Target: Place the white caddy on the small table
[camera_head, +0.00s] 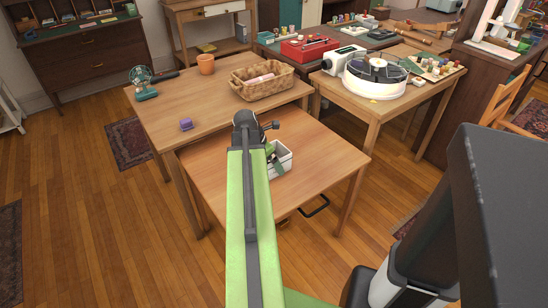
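The white caddy (284,162) is a small open box with green and dark things showing in it. It appears on or just above the front wooden table (320,153), and I cannot tell if it touches the top. My green arm covers its left side. This front table is lower and smaller than the table behind it, and I take it for the small table. The dark wrist end of my arm is above the front table, up and left of the caddy. My gripper's fingers are hidden, so I cannot see whether they hold the caddy.
The table behind (178,107) bears a wicker basket (262,88), an orange cup (206,64), a teal fan (143,84) and a purple block (186,124). A right-hand table (365,104) carries a round black-and-white device (375,77). The front table's left and right parts are clear.

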